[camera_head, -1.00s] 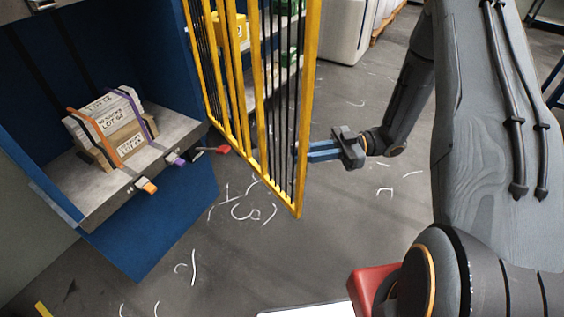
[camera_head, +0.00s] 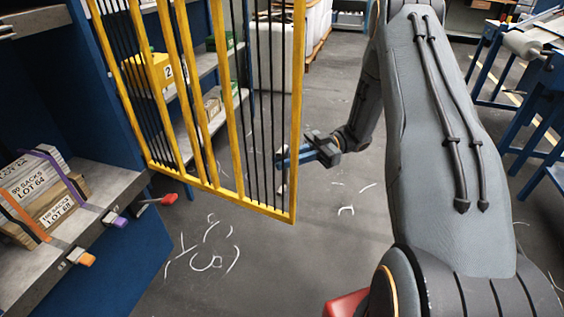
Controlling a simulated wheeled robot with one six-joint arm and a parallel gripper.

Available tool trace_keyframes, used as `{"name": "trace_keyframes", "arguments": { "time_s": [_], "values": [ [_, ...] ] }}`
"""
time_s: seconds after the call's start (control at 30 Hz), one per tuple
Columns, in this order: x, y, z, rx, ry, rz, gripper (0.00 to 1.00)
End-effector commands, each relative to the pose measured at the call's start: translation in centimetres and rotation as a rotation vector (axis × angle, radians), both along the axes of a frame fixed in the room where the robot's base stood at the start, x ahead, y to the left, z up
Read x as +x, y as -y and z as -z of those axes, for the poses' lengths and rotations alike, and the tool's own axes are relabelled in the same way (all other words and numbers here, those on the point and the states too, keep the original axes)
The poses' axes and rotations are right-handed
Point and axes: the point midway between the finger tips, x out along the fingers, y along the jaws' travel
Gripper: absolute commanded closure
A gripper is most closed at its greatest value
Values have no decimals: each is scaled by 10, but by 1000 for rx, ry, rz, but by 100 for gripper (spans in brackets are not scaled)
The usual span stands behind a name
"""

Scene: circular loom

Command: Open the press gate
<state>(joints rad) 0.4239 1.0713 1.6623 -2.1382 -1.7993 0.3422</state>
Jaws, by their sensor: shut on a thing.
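The yellow press gate (camera_head: 232,120), a barred frame with dark rods, stands swung out from the blue press (camera_head: 30,90) on the left. My gripper (camera_head: 285,160) is at the gate's free right edge, low down, with its blue fingers reaching to the bars. It is shut on the gate there; the exact grip point is partly hidden behind the gate's edge post. A strapped stack of sacks (camera_head: 38,195) marked "LOT 64" sits on the grey press bed (camera_head: 90,225), left of the gate.
Shelves (camera_head: 205,65) with a yellow bin (camera_head: 148,72) stand behind the gate. A red-handled lever (camera_head: 165,199) juts out below the gate's hinge side. Blue-framed machinery (camera_head: 535,90) stands at right. The grey floor (camera_head: 260,270) in front is clear, with white thread scraps.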

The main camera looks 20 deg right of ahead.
Motion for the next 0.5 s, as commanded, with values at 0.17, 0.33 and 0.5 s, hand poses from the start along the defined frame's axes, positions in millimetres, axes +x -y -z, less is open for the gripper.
{"name": "trace_keyframes", "arguments": {
  "time_s": [0.17, 0.33, 0.5],
  "values": [
    [0, 1, 0, -1, 1, 2, 69],
    [0, 0, 0, -1, 1, 1, 68],
    [1, 2, 0, -1, 1, 1, 68]
  ]
}}
